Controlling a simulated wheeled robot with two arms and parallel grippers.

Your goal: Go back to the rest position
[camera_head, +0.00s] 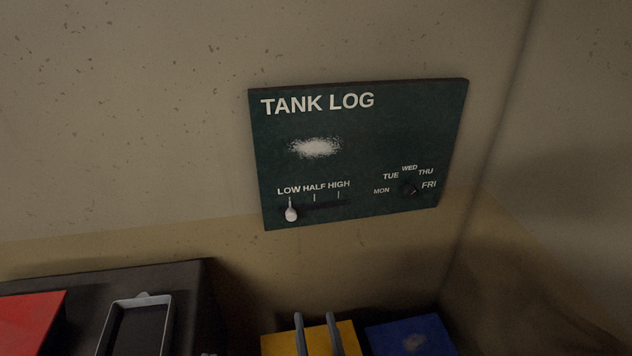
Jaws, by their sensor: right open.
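My right gripper (318,334) is at the bottom edge of the head view. Its two grey fingers are apart with nothing between them, and they overlap a yellow object behind them. The rest of this gripper is cut off by the frame. My left gripper is not in view. A dark green TANK LOG panel (355,130) is on the wall, well above the right gripper. Its white slider (291,214) stands at LOW. Its dark day dial (408,189) is near the FRI label, but its exact setting is hard to tell. A whitish smudge (315,147) marks the panel.
At lower left, a dark surface (185,285) bears a red object (28,320) and a grey-rimmed tray (137,302). At bottom centre are the yellow object (278,346) and a blue one (410,337). Walls meet in a corner at right.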

